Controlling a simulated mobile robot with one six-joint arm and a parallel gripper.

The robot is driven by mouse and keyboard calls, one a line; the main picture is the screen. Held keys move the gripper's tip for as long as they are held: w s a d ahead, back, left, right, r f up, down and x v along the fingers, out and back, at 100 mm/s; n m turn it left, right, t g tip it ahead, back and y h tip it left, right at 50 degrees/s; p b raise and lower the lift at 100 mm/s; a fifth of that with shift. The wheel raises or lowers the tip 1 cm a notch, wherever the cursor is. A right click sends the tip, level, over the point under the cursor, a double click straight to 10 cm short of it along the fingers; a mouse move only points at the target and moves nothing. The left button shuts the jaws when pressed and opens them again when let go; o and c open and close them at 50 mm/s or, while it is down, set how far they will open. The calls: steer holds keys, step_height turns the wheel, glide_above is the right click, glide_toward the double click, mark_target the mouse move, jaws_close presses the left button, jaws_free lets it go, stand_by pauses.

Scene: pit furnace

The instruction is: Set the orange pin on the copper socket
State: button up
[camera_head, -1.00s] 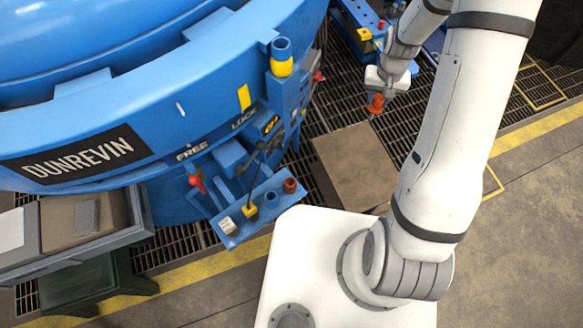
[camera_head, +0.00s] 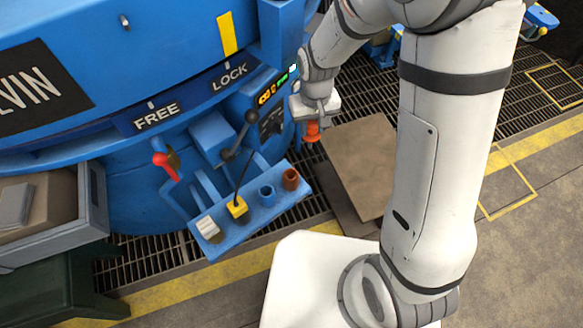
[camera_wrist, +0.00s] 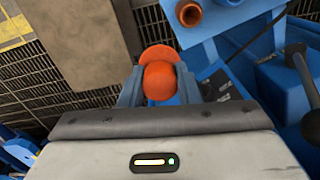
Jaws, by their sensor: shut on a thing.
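The orange pin (camera_head: 312,131) hangs below my gripper (camera_head: 314,118) in the head view. In the wrist view the orange pin (camera_wrist: 158,78) shows a rounded top and a wider flange between the blue fingers of my gripper (camera_wrist: 158,88), which is shut on it. The copper socket (camera_head: 290,179) is a short brown cup at the right end of the blue shelf. It also shows in the wrist view as an open copper ring (camera_wrist: 189,14). The pin is beyond the shelf's right end, apart from the socket. The pin's lower end is hidden in the wrist view.
The blue shelf (camera_head: 222,250) also bears a blue socket (camera_head: 267,195), a yellow-based block (camera_head: 237,208) with a dark cable and a whitish block (camera_head: 207,227). A red-knobbed lever (camera_head: 160,160) and a black-knobbed lever (camera_head: 250,117) rise behind it. A brown plate (camera_head: 362,160) lies on the floor grating.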

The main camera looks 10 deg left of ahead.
steer(key=s+a+f+n+b, duration=0.1)
steer(key=s+a+f+b, duration=0.1)
steer(key=f+b, duration=0.4)
steer(key=s+a+f+b, duration=0.2)
steer(key=s+f+b, duration=0.1)
steer(key=f+b, duration=0.2)
step_height(320, 180, down, 2)
steer(key=shift+a+n+b, duration=0.3)
steer(key=shift+n+b, duration=0.1)
stand_by(1.0)
steer(key=shift+f, duration=0.6)
stand_by(0.4)
steer(key=o, duration=0.8)
steer(key=shift+r, duration=0.15)
